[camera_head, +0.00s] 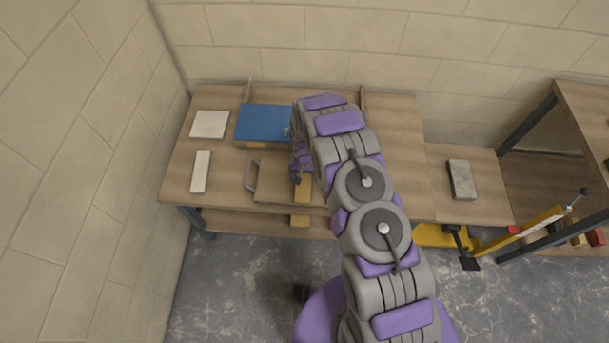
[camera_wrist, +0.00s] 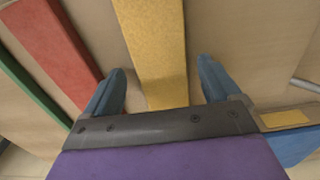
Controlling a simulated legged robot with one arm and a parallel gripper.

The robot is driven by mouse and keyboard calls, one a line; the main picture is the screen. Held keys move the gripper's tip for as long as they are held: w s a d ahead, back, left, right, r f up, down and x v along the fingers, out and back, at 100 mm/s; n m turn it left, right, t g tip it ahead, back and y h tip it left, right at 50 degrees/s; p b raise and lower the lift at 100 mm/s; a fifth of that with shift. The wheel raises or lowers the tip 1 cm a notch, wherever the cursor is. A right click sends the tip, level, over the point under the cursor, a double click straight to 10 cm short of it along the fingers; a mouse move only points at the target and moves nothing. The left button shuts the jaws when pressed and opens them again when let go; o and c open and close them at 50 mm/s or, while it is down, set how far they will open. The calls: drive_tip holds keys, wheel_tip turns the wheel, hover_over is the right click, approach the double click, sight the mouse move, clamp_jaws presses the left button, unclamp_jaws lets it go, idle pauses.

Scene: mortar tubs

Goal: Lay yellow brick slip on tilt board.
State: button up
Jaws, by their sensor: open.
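The yellow brick slip (camera_wrist: 157,50) runs lengthwise between the two fingers of my gripper (camera_wrist: 163,82) in the wrist view. The fingers are open, with a gap on each side of the slip. In the head view a yellow strip (camera_head: 304,188) shows beside my gripper (camera_head: 298,175), partly hidden by my arm. A blue board (camera_head: 262,122) with a yellowish front edge lies at the back left of the table and looks like the tilt board. My arm hides the area to its right. A blue surface (camera_wrist: 295,145) also shows at the lower right of the wrist view.
A red strip (camera_wrist: 52,45) and a green strip (camera_wrist: 30,92) lie left of the slip in the wrist view. A white square tile (camera_head: 209,124) and a white bar (camera_head: 200,171) lie at the table's left. A grey handle (camera_head: 251,175) stands near the front. A grey block (camera_head: 462,180) lies right.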

wheel_tip(320, 180, up, 16)
drive_tip(key=p, duration=0.2)
drive_tip(key=s+d+r, duration=0.3)
drive_tip(key=s+r, duration=0.1)
drive_tip(key=r, duration=0.4)
drive_tip(key=s+d+r, duration=0.4)
drive_tip(key=r, duration=0.4)
drive_tip(key=s+d+r, duration=0.3)
drive_tip(key=s+r, duration=0.1)
drive_tip(key=r, duration=0.4)
drive_tip(key=s+d+r, duration=0.2)
drive_tip(key=s+r, duration=0.1)
drive_tip(key=s, duration=0.6)
drive_tip(key=s+d+r+g, duration=0.1)
drive_tip(key=s+d+r, duration=0.1)
drive_tip(key=s, duration=0.7)
drive_tip(key=s+d+r, duration=0.2)
drive_tip(key=s+r, duration=0.3)
drive_tip(key=s, duration=0.5)
drive_tip(key=shift+d+g, duration=0.15)
drive_tip(key=shift+g, duration=0.25)
